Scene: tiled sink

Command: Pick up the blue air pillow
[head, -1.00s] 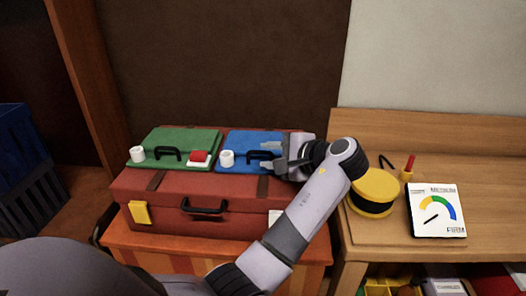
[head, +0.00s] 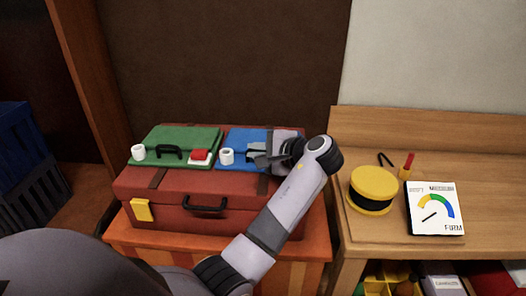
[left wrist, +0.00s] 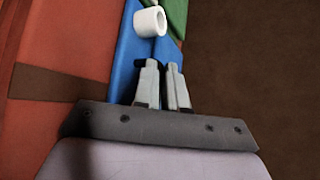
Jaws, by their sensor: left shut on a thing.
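The blue air pillow (head: 240,137) lies flat on the red suitcase, to the right of a green one. It has a white round valve (head: 227,156) at its front left corner. My left gripper (head: 257,154) is over the pillow from the right and shut on its black handle, which is mostly hidden by the fingers. In the left wrist view the fingers (left wrist: 164,86) are close together over the blue pillow (left wrist: 127,60), with the white valve (left wrist: 150,21) just beyond. My right gripper is not in view.
The green pillow (head: 185,138) with a handle and a red-and-white block lies next to it. The red suitcase (head: 165,186) rests on an orange stand. To the right, a wooden bench holds a yellow round device (head: 374,183) and a gauge card (head: 434,208).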

